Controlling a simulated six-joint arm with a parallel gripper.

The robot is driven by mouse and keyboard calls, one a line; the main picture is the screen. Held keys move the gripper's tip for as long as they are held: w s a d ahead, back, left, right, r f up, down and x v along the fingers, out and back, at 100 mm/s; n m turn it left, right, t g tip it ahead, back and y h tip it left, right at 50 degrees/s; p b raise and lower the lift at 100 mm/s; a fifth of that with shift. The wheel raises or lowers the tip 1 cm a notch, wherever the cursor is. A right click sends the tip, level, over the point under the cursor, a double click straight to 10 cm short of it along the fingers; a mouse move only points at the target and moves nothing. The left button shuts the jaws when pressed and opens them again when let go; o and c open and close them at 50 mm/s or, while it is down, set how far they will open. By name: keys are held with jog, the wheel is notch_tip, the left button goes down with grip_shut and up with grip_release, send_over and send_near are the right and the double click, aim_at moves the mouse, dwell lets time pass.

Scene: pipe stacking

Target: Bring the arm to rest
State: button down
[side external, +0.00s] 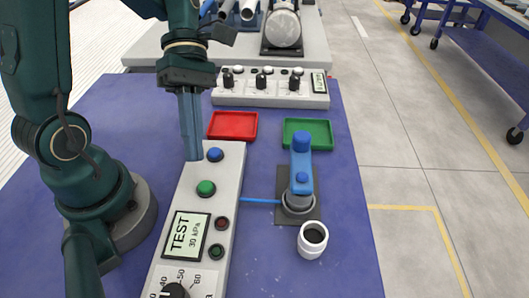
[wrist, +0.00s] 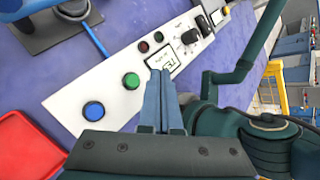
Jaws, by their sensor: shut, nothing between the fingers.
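My gripper (side external: 194,158) is shut and empty. It points down just left of the blue button (side external: 215,154) on the white control panel (side external: 227,165), and I cannot tell whether its tips touch the panel. In the wrist view the shut fingers (wrist: 160,72) lie over the panel beside the green button (wrist: 131,81). The panel's display (side external: 185,236) reads "TEST 30 kPa".
A blue pipe fixture (side external: 301,165) stands on a dark plate right of the panel, with a white ring (side external: 312,240) in front. A red tray (side external: 233,125) and a green tray (side external: 308,133) lie behind. Another control box (side external: 270,98) stands at the back.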

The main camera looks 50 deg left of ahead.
jog(key=a+r+m+t+y, duration=0.1)
jog(key=m+t+y, duration=0.1)
jog(key=m, duration=0.4)
jog(key=r+m+t+y, duration=0.2)
jog(key=m+t+y, duration=0.1)
jog(key=m+t, duration=0.2)
jog(key=a+r+m+t+y, duration=0.1)
jog(key=m+t+y, duration=0.1)
jog(key=m, duration=0.7)
jog(key=shift+w+a+r+t+y, duration=0.3)
jog(key=shift+t+y, duration=0.1)
jog(key=shift+t, duration=0.4)
